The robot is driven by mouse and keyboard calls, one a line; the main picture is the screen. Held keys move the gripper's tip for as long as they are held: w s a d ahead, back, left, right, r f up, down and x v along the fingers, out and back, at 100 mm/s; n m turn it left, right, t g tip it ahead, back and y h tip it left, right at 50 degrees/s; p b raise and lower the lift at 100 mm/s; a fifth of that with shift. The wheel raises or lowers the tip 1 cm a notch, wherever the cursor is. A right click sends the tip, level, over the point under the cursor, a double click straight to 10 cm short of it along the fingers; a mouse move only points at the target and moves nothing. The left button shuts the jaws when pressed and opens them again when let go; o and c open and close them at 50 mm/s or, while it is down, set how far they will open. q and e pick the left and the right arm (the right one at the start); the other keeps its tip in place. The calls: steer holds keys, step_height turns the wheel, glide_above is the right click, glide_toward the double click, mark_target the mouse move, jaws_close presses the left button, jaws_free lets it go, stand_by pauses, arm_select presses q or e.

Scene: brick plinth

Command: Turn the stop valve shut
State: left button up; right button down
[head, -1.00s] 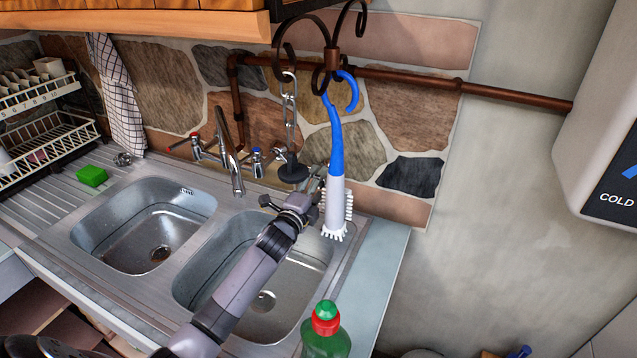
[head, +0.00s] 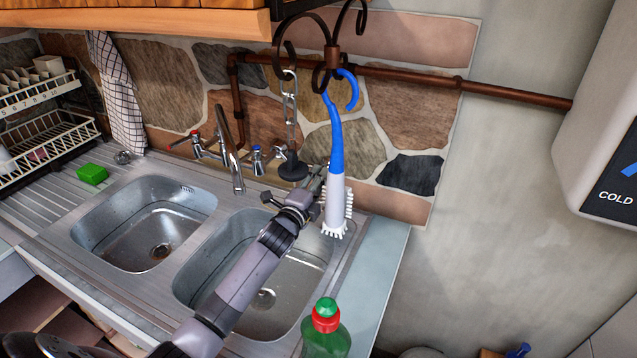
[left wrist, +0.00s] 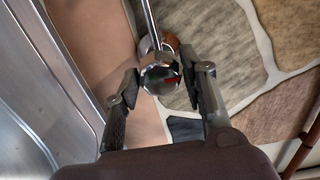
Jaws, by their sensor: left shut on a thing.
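In the head view my left gripper (head: 318,184) is at the wall behind the right basin, just left of the hanging brush. There the valve is mostly hidden by the gripper and brush. My right gripper is not in view.
A blue and white brush (head: 337,150) hangs from a dark hook rack close to my gripper. A black plug on a chain (head: 292,168), the mixer tap (head: 232,150) and a copper pipe (head: 400,76) are nearby. A green bottle (head: 326,335) stands in front of the right basin (head: 190,290).

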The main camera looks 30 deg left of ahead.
arm_select(q)
steer(key=shift+c, duration=1)
steer(key=shift+f+n+p, duration=0.1)
steer(key=shift+n+p, duration=1.15)
steer(key=shift+n, duration=7.75)
steer(key=o, duration=1.2)
steer(key=shift+c, duration=0.2)
steer(key=shift+r, duration=0.2)
